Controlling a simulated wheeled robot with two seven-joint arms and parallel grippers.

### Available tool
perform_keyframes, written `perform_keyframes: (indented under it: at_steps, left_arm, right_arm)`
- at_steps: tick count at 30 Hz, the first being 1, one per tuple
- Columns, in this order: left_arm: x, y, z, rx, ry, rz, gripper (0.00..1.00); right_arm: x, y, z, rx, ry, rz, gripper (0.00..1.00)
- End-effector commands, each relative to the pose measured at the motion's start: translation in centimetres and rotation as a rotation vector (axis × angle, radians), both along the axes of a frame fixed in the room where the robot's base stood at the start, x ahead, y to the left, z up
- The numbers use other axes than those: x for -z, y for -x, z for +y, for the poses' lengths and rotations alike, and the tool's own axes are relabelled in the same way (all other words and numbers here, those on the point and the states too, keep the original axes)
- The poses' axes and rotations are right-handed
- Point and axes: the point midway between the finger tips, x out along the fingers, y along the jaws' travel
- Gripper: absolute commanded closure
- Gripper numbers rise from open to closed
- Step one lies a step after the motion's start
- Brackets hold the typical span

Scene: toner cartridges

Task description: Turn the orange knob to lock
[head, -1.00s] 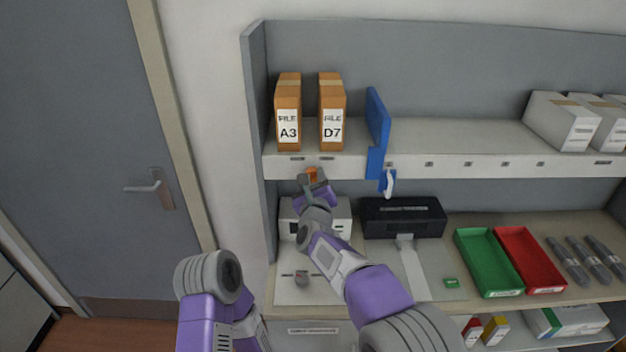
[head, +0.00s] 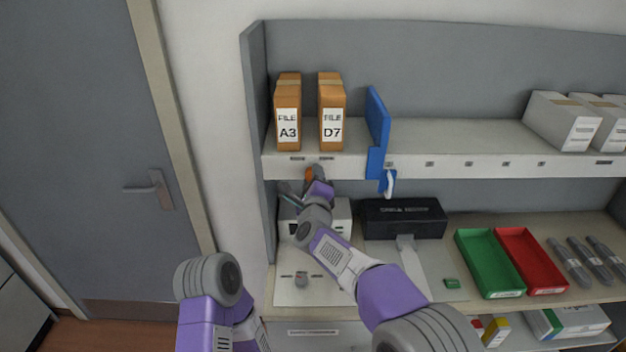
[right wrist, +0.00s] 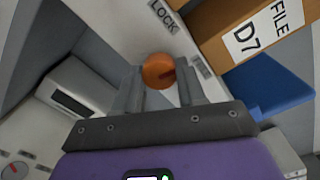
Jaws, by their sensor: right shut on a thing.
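The orange knob (head: 309,173) sits on the front edge of the upper shelf, below the two file boxes. In the right wrist view the knob (right wrist: 158,70) is round, with a dark mark on its face. A LOCK label (right wrist: 163,15) and a second label (right wrist: 202,66), too small to read, are on the strip beside it. My right gripper (head: 305,182) is at the knob, its fingers on either side of it and shut on it; the fingers also show in the right wrist view (right wrist: 160,88). My left gripper is out of view; only part of that arm shows.
File boxes A3 (head: 288,112) and D7 (head: 332,112) stand above the knob. A blue divider (head: 377,125) juts out to the right. Below are a white device (head: 342,218), a black box (head: 402,218), and green (head: 488,263) and red (head: 530,262) trays.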

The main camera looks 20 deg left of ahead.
Motion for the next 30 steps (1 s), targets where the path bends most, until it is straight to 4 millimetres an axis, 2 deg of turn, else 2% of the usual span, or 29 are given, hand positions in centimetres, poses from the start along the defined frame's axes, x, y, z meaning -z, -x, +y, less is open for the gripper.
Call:
perform_keyframes:
  at_steps: [18,30]
  left_arm:
    - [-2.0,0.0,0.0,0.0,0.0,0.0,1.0]
    - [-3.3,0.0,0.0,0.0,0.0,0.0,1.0]
  right_arm:
    - [-0.2,0.0,0.0,0.0,0.564,-0.162,0.91]
    - [-0.2,0.0,0.1,0.0,0.846,-0.243,0.91]
